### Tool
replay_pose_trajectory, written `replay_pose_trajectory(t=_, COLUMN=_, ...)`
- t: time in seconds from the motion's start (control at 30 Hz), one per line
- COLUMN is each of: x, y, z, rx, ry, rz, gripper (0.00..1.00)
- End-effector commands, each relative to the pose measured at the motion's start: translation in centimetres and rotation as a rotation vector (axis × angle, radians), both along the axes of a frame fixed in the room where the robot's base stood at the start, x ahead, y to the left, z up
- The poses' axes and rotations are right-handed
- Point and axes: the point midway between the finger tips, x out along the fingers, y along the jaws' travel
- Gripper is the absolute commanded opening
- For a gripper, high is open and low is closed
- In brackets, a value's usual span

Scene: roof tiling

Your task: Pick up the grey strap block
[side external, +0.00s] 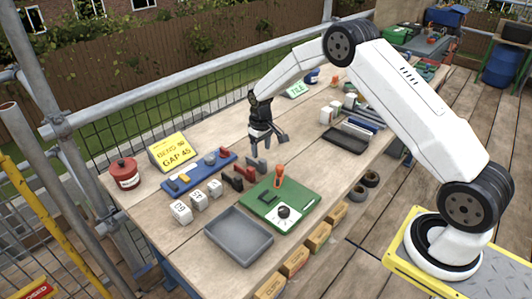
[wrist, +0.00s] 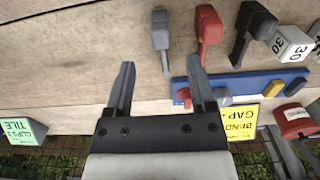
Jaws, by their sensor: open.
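A grey block with a narrow stem (wrist: 160,40) lies on the wooden table at the top of the wrist view, in line with the gap between my fingers. In the side view the grey block (side external: 260,163) is just below my gripper. My gripper (side external: 268,144) is open and empty above the table; its two spread fingers (wrist: 160,66) show in the wrist view. The fingers are apart from the block. A similar red block (wrist: 208,28) and a dark block (wrist: 250,28) stand in a row beside it.
A blue rack (side external: 208,176) with small red, grey and yellow pieces lies close by. White numbered cubes (side external: 198,201), a grey tray (side external: 238,236), a green board (side external: 300,205) and a yellow sign (side external: 170,150) surround it. Bare table lies left of the block in the wrist view.

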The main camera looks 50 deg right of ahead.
Motion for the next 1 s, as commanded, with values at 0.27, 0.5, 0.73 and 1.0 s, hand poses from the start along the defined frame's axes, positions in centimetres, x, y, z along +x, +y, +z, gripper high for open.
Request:
replay_pose_trajectory(t=0.27, x=0.0, y=0.0, z=-2.0, rx=0.000, ry=0.000, rz=0.000, gripper=0.71)
replay_pose_trajectory(t=0.5, x=-0.1, y=0.0, z=-2.3, rx=0.000, ry=0.000, rz=0.000, gripper=0.71)
replay_pose_trajectory(t=0.73, x=-0.3, y=0.1, z=-4.4, rx=0.000, ry=0.002, rz=0.000, gripper=0.71)
replay_pose_trajectory(t=1.0, x=-0.3, y=0.1, z=-6.9, rx=0.000, ry=-0.001, rz=0.000, gripper=0.71)
